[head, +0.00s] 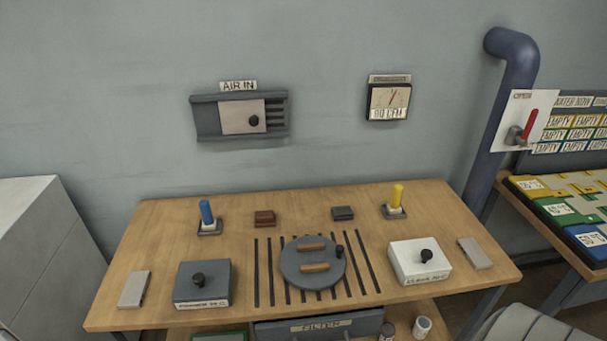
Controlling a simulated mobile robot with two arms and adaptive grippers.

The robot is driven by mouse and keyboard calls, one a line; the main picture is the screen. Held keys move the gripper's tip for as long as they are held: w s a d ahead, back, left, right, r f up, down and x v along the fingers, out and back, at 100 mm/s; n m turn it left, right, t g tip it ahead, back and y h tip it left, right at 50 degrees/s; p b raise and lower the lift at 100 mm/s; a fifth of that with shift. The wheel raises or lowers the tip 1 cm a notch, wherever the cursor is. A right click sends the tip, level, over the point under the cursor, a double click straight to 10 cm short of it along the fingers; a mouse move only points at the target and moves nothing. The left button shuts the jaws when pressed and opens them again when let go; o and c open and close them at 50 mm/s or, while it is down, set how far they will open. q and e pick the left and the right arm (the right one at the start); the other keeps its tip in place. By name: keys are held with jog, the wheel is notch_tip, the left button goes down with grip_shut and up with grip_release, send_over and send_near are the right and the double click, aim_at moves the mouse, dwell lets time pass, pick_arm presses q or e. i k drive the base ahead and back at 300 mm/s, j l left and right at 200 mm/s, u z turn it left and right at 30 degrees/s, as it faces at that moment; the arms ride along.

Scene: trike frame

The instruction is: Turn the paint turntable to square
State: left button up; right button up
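The paint turntable (313,281) is a round grey disc on the wooden table, set over a row of dark slots. It carries two tan wooden bars (312,245) that lie nearly parallel across it, tilted slightly. A small black knob (340,251) stands at its upper right edge. I cannot tell from this view whether the turntable is square. Neither of my grippers is in the head view.
The wooden table (150,240) also holds a dark grey box (195,288), a white box (410,262), a blue-handled tool (207,214) and a yellow-handled tool (396,199). A blue pipe (515,90) and red lever (529,124) stand at right.

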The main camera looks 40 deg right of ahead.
aim_at(312, 264)
jog(key=z, duration=1.2)
